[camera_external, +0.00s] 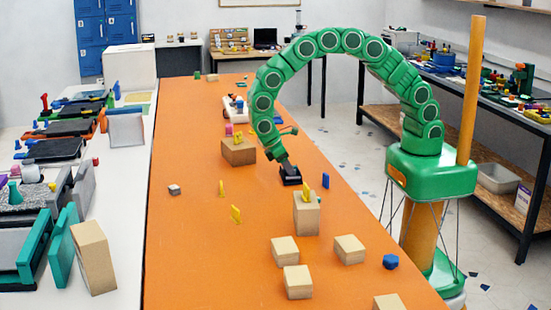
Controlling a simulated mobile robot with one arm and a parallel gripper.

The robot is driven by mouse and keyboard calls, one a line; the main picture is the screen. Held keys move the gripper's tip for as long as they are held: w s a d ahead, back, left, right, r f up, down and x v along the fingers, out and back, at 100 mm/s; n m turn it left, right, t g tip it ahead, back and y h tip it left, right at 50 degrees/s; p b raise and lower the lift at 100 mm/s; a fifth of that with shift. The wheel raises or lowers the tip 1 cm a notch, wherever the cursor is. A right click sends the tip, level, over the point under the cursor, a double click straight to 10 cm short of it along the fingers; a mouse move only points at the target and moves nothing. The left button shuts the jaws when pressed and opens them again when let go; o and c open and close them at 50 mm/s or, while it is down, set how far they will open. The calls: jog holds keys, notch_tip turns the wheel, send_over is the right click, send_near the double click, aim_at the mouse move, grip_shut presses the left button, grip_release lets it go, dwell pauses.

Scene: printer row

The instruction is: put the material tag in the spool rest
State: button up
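Several small yellow upright pieces could be the material tag; I cannot tell which is meant. One yellow piece (221,188) and another yellow piece (236,214) stand on the orange table left of my gripper. A third yellow piece (306,187) shows at the top of a tall wooden block (306,216). I cannot pick out the spool rest for certain. My gripper (290,180) is black and points down, low over the table, behind the tall block. Its fingers are too small and dark to show whether they hold anything.
A larger wooden block (238,152) stands left of my gripper, and a blue piece (326,181) stands to its right. Wooden cubes (292,282) and a blue hexagonal piece (390,261) lie nearer the camera. The orange table (185,245) is clear at front left.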

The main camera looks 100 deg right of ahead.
jog(key=shift+r, duration=0.1)
jog(key=v, duration=1.2)
jog(key=s+r, duration=0.7)
jog(key=r, duration=0.1)
jog(key=s+r+t, duration=0.1)
jog(key=s+r, duration=0.3)
jog(key=s, duration=0.7)
jog(key=s+r+t, duration=0.2)
jog(key=s+r, duration=0.2)
jog(key=s, duration=0.7)
jog(key=s+f+t, duration=0.1)
jog(key=s, duration=1.3)
jog(key=shift+f, duration=0.35)
